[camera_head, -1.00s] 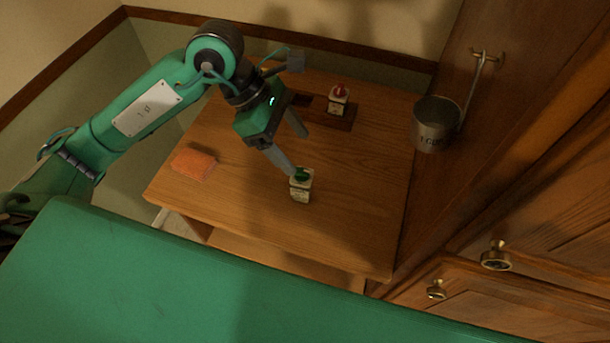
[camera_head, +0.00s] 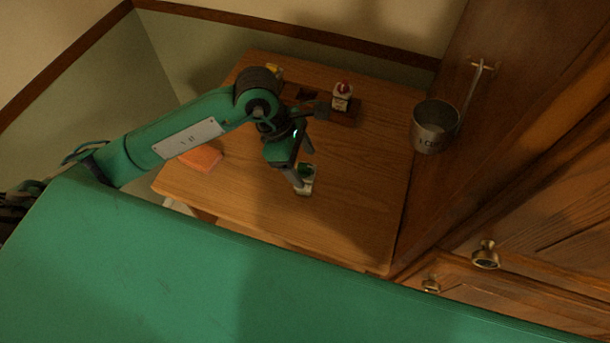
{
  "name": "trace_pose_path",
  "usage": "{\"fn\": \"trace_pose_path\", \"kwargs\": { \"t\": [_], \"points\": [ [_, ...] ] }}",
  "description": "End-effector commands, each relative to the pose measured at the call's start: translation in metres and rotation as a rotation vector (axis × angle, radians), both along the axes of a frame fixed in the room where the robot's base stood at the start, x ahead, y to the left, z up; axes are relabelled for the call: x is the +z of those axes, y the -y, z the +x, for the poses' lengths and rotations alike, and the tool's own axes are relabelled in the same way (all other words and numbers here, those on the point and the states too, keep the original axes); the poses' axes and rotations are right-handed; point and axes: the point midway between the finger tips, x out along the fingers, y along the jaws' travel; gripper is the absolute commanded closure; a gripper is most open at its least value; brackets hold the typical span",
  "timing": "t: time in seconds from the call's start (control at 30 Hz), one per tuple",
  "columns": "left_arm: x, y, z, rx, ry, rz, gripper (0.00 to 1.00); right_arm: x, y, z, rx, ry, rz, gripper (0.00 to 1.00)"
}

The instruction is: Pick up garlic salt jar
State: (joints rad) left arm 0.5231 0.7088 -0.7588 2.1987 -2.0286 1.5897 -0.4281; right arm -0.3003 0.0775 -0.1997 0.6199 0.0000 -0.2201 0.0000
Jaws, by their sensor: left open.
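A small white jar with a green lid (camera_head: 306,185) stands upright on the wooden counter (camera_head: 360,190). A similar white jar with a red lid (camera_head: 342,97) stands further back, at the dark wooden holder. The labels are too small to read, so I cannot tell which is garlic salt. My left gripper (camera_head: 304,167) is open and points down at the green-lidded jar. One finger overlaps the jar's left side and part of its lid in the picture. I cannot tell whether it touches. My right gripper is out of view.
An orange sponge (camera_head: 202,158) lies at the counter's left, partly behind my left arm. The dark wooden holder (camera_head: 351,118) is at the back, with a yellow item (camera_head: 273,70) near its left end. A metal measuring cup (camera_head: 434,128) hangs on the right cabinet. The counter's right front is clear.

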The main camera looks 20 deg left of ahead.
Motion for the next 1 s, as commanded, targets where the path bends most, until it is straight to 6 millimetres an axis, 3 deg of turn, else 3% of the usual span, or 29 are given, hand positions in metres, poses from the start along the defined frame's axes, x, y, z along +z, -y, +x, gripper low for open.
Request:
{"fn": "trace_pose_path", "kwargs": {
  "t": [0.13,0.3,0.53,0.8,1.0],
  "points": [
    [-0.015,0.009,0.000,0.000,-0.006,0.000,0.31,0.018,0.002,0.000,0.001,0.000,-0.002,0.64],
    [-0.032,0.014,0.001,0.000,-0.002,0.001,0.31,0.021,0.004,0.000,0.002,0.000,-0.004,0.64],
    [-0.034,0.015,0.001,0.000,-0.001,0.001,0.31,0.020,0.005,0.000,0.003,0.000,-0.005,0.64],
    [-0.034,0.014,0.001,0.000,-0.001,0.001,0.82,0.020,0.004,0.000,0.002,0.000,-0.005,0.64],
    [-0.033,0.015,0.001,0.000,0.000,0.000,0.82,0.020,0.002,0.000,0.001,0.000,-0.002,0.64]
  ]
}}
